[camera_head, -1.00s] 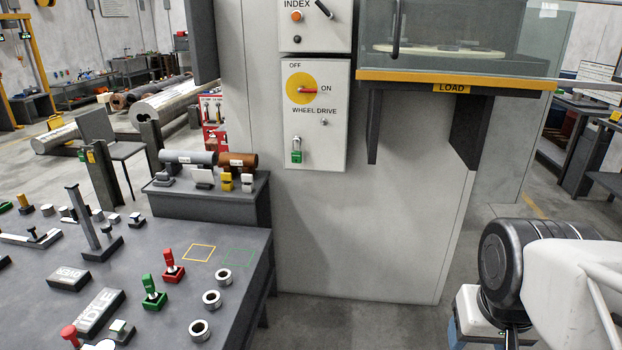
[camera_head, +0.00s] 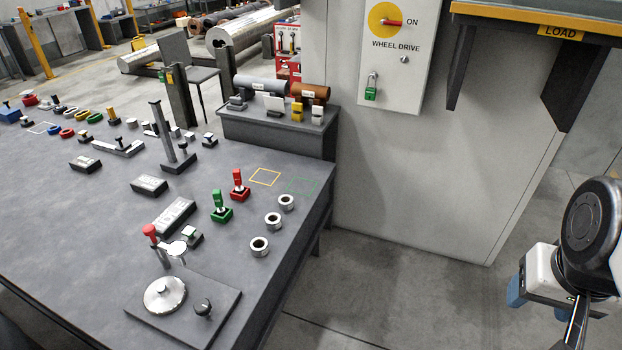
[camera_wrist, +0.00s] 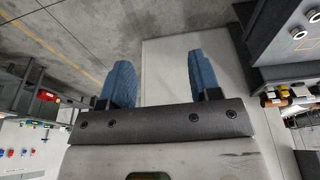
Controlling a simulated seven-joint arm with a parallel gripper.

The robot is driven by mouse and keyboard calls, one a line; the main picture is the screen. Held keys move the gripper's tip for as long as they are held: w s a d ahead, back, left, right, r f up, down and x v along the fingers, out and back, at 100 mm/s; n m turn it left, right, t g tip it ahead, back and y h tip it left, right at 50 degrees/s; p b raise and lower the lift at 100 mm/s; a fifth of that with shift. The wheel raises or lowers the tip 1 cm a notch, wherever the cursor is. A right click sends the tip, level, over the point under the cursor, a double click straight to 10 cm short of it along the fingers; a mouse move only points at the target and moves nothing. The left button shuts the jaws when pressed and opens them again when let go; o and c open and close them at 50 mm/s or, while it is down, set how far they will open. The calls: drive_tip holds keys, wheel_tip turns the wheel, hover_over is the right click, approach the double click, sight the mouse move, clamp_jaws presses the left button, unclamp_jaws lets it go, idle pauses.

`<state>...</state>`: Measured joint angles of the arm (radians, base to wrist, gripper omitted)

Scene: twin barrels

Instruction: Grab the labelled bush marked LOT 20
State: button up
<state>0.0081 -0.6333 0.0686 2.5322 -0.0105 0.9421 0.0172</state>
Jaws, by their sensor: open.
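Three plain metal rings stand near the right edge of the grey table in the head view: a far one (camera_head: 287,202), a middle one (camera_head: 273,221) and a near one (camera_head: 259,246). No label reads on them. A grey cylinder (camera_head: 260,86) and a copper-brown cylinder (camera_head: 312,92) lie on a raised stand behind, each with a small white label. I cannot read LOT 20 anywhere. My gripper (camera_head: 538,300) is at the lower right, off the table and well away from these. In the wrist view, my gripper (camera_wrist: 160,78) has its blue fingers apart with nothing between them.
The table (camera_head: 80,215) carries red and green handled pieces, labelled blocks, a tall post and a plate with a silver dome (camera_head: 165,294). The machine cabinet (camera_head: 440,165) rises behind, with a yellow-edged LOAD shelf (camera_head: 558,31). Open floor lies between table and gripper.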

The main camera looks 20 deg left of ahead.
idle(0.3)
drive_tip(key=o, duration=0.5)
drive_tip(key=shift+o, duration=0.2)
